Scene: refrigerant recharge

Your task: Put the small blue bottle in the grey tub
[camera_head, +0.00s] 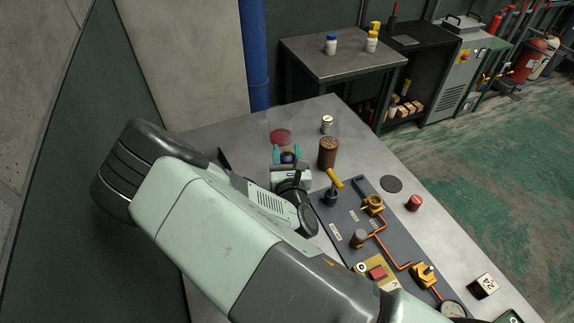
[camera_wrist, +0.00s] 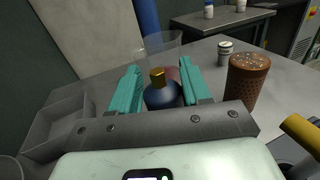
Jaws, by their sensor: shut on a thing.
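The small blue bottle (camera_wrist: 161,96) is dark blue and round with a gold cap. It sits upright between the teal fingers of my gripper (camera_wrist: 160,92), which is shut on it. In the head view the bottle (camera_head: 287,157) is partly hidden by my gripper (camera_head: 287,154). I cannot tell whether its base touches the table. The grey tub (camera_wrist: 52,143) is a shallow open tray at the left in the wrist view, to the left of my gripper. Its visible floor looks empty. In the head view my arm hides most of the tub.
A clear container (camera_wrist: 170,48) with something red stands just behind the bottle. A brown perforated cylinder (camera_head: 328,152) and a metal-topped jar (camera_head: 327,124) stand to the right. A grey panel (camera_head: 345,225) with orange pipes and a yellow-handled valve lies at front right.

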